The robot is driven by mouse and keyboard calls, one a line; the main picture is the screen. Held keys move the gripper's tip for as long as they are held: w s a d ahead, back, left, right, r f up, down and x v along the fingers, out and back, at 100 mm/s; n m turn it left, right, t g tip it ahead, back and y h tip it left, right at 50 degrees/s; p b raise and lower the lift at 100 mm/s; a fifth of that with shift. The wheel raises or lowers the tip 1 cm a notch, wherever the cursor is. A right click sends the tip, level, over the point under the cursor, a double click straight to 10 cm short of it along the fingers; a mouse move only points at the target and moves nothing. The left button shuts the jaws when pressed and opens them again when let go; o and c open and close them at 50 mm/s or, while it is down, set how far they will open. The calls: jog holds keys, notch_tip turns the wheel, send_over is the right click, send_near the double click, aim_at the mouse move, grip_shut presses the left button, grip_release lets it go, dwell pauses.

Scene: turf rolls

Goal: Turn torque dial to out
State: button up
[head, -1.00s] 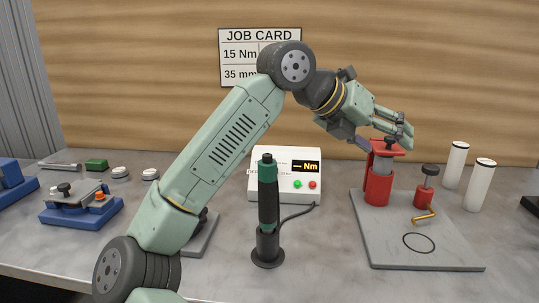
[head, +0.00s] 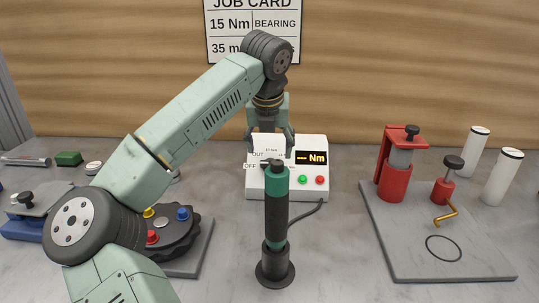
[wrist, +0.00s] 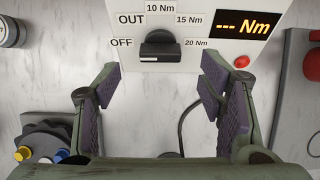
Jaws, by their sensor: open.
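The torque dial (wrist: 160,46) is a black knob on the white controller box (head: 311,142). Labels OFF, OUT, 10 Nm, 15 Nm and 20 Nm stand around it. My gripper (wrist: 160,76) is open and empty, fingers pointing at the box. The dial shows between and beyond the fingertips, apart from them. In the head view my gripper (head: 271,143) hangs over the box's left part. The display reads "--- Nm".
A green and black driver (head: 276,205) stands upright in a holder in front of the box, its cable running behind. A red press (head: 393,180) on a grey plate stands at right. White cylinders (head: 471,150) stand behind it. A dark round tray (head: 165,241) with coloured knobs lies left.

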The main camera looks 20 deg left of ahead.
aim_at(270, 161)
jog(key=p+x, duration=0.1)
jog(key=x, duration=0.4)
jog(key=shift+w+f, duration=0.1)
jog(key=shift+f, duration=0.2)
jog(key=shift+c, duration=0.4)
jog(key=c, duration=1.1)
